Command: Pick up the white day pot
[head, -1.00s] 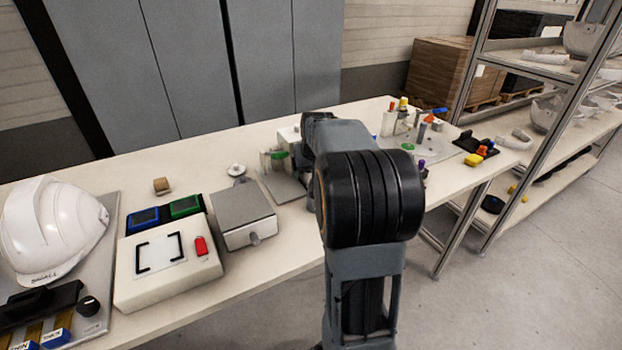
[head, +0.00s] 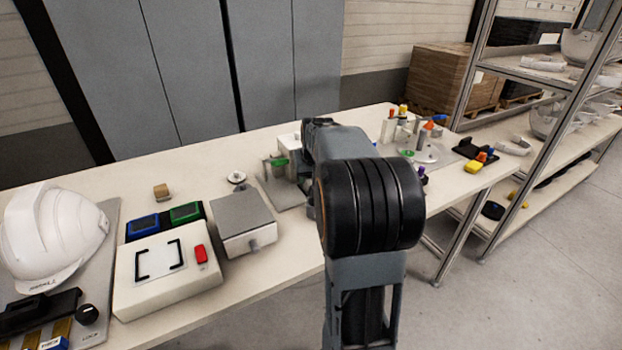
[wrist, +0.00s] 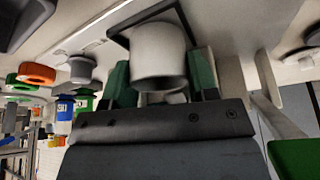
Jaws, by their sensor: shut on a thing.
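The white day pot (wrist: 160,52) is a plain pale cylinder in the middle of the wrist view. My gripper (wrist: 160,76) has its green fingers on either side of it and is shut on it. The pot's far end is close to a dark-edged square (wrist: 119,41) on the pale work surface; I cannot tell whether they touch. In the head view my arm hides the gripper and the pot.
The wrist view shows a grey knob-like part (wrist: 82,68) and an orange ring (wrist: 37,73) at left. In the head view, a grey-topped box (head: 243,215), a white helmet (head: 50,235) and several small parts stand on the table (head: 285,275). Shelving (head: 480,85) stands at right.

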